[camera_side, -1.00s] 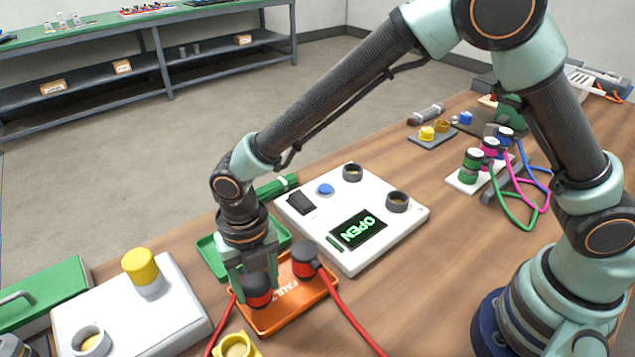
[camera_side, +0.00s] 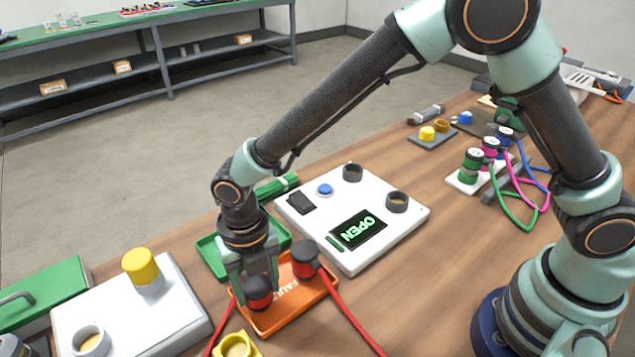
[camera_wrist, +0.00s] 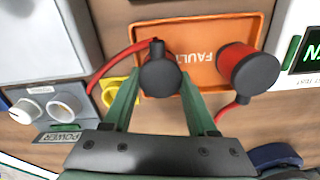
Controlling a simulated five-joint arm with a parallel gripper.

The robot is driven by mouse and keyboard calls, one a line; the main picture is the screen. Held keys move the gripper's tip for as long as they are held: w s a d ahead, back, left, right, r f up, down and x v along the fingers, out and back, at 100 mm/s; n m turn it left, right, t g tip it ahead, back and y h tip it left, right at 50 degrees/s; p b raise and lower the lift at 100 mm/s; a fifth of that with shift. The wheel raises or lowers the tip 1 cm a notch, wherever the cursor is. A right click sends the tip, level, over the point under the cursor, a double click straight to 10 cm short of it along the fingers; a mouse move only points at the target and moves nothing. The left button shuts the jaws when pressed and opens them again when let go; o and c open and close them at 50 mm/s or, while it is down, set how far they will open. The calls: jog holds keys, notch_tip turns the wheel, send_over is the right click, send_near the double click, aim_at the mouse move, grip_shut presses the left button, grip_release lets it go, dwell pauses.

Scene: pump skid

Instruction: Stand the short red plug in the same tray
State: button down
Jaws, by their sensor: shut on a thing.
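The orange tray (camera_side: 307,301), marked FAULT, lies on the bench; it also fills the upper middle of the wrist view (camera_wrist: 203,83). One red plug with a dark cap (camera_side: 305,259) stands in the tray's far part, its red cable running toward the front; it shows on the right in the wrist view (camera_wrist: 248,70). My gripper (camera_side: 256,280) is shut on the other red plug (camera_side: 258,293), which is upright at the tray's left end. Its dark cap shows between my fingers in the wrist view (camera_wrist: 160,76). Whether its base touches the tray floor is hidden.
A green tray (camera_side: 208,254) lies just behind the orange one. A white panel (camera_side: 345,265) reading OPEN stands to the right. A yellow ring (camera_side: 237,346) is close in front. A white box with a yellow knob (camera_side: 142,266) is at left.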

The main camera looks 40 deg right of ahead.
jog(key=shift+f, duration=0.1)
dwell(0.3)
jog(key=shift+c, duration=0.6)
grip_release()
notch_tip(320, 180, up, 12)
jog(key=w+d+r+m+t, duration=0.1)
jog(key=d+r+m, duration=0.4)
jog(key=d+m, duration=0.25)
jog(key=s+d+r+m+t, duration=0.2)
jog(key=s+d+m, duration=0.1)
jog(key=d+m, duration=0.7)
jog(key=s+d+r+m+t, duration=0.2)
jog(key=s+d+m, duration=0.1)
jog(key=d+m, duration=0.8)
jog(key=m, duration=0.5)
jog(key=shift+s+r+t, duration=0.15)
jog(key=shift+s+t, duration=0.15)
